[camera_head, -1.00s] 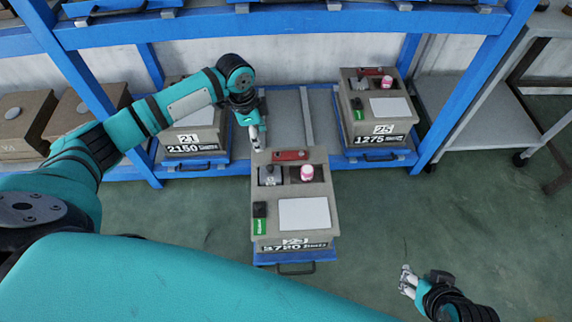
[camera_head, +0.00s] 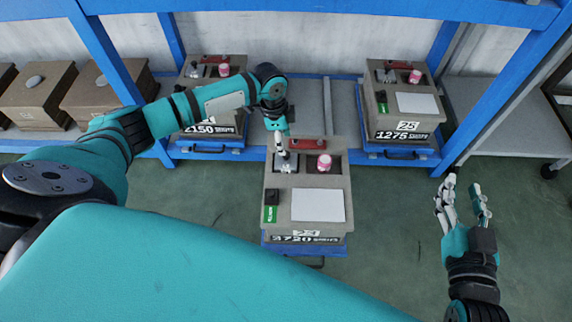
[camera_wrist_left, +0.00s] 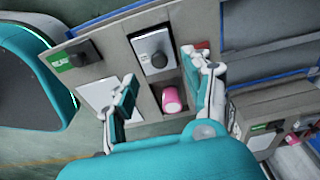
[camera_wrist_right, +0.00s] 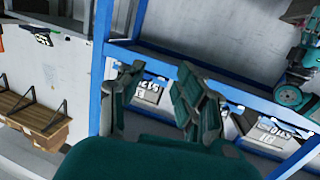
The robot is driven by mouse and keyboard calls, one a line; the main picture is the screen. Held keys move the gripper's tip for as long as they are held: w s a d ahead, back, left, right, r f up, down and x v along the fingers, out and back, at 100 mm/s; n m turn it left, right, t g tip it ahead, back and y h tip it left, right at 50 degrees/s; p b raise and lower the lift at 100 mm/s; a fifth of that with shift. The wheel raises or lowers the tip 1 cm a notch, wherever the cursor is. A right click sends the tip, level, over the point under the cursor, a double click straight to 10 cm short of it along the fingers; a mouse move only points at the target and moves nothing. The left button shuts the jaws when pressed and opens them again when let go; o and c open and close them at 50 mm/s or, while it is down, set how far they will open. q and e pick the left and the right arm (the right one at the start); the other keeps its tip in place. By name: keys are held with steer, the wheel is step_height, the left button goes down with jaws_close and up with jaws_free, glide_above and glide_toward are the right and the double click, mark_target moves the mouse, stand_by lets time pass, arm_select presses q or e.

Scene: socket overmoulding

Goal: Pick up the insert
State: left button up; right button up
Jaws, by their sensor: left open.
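The right compartment holds a pink cylinder (camera_head: 324,162), also in the left wrist view (camera_wrist_left: 171,100). I cannot tell which is the insert. My left gripper (camera_head: 283,158) is open and empty above the left compartment, pointing down, and partly hides the silver piece. My right gripper (camera_head: 465,192) is open and empty, over the floor at the right.
A red part (camera_head: 306,143) lies at the box's far edge. A white plate (camera_head: 318,205) and a black-green block (camera_head: 271,205) sit on its near top. Similar boxes stand on the blue rack at left (camera_head: 212,130) and right (camera_head: 406,130). Green floor is clear at right.

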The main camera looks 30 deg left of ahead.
mark_target(286, 161)
arm_select(q)
step_height(286, 161, down, 2)
steer(key=shift+w+d+f+b, duration=0.15)
steer(key=shift+f+b, duration=0.1)
steer(key=shift+b, duration=0.15)
steer(key=f+b, duration=0.1)
steer(key=f, duration=0.2)
steer(key=f+b, duration=0.1)
steer(key=shift+d+f+b, duration=0.25)
steer(key=shift+d+b, duration=0.05)
steer(key=shift+d, duration=0.1)
arm_select(e)
steer(key=s+r+t+y, duration=0.1)
steer(key=s+r+t, duration=0.1)
steer(key=r+t, duration=0.3)
steer(key=s+r+t+y, duration=0.2)
steer(key=r+t, duration=0.2)
steer(key=r, duration=0.5)
steer(key=shift+s+a+t+y, duration=0.3)
steer(key=shift+a+t, duration=0.1)
arm_select(q)
steer(key=shift+c, duration=0.2)
arm_select(e)
steer(key=shift+r, duration=0.1)
arm_select(q)
steer(key=shift+f, duration=0.1)
jaws_close()
